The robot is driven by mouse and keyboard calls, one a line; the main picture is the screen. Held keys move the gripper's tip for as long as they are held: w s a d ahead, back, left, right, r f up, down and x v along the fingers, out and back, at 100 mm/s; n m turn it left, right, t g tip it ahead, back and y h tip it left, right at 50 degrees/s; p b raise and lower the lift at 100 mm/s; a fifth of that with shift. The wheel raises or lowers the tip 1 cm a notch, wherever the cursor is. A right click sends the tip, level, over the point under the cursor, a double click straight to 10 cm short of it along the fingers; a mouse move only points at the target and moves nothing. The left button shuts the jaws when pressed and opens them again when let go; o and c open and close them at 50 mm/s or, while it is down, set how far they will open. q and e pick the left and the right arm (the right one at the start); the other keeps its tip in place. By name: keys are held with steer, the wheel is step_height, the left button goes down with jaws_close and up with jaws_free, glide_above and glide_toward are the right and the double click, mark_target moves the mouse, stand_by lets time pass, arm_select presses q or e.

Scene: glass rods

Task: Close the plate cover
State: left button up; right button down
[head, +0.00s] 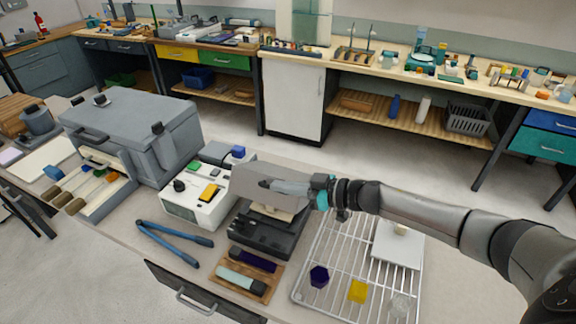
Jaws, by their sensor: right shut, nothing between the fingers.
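A grey flat panel (245,175), which looks like the plate cover, stands raised behind my right gripper. Below it is a dark device base (265,232) with a light piece on top, partly hidden by the gripper. My right gripper (268,184) comes in from the right, shut and empty, with its fingertips in front of the panel. I cannot tell whether they touch it. A white instrument (186,203) with green and yellow parts stands just left of the base. My left gripper is out of view.
A wire rack (335,255) with small coloured pieces lies right of the base. Blue-handled pliers (175,243) and a wooden tray (222,285) lie in front. A large grey box (130,115) stands at the left. Bare counter shows between the pliers and the tray.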

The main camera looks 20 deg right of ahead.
mark_target(278, 248)
steer(key=a+f+n+b, duration=0.1)
steer(key=f+b, duration=0.1)
steer(key=f, duration=0.1)
steer(key=s+f+n+t+b, duration=0.1)
steer(key=f+b, duration=0.1)
steer(key=f, duration=0.2)
steer(key=s+a+f+n+h+b, duration=0.1)
steer(key=f+n+b, duration=0.1)
steer(key=f, duration=0.2)
steer(key=shift+s+a+t, duration=0.2)
steer(key=shift+a+t, duration=0.1)
steer(key=shift+a, duration=0.05)
arm_select(q)
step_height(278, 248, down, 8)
steer(key=b, duration=0.1)
arm_select(e)
steer(key=shift+f, duration=1.1)
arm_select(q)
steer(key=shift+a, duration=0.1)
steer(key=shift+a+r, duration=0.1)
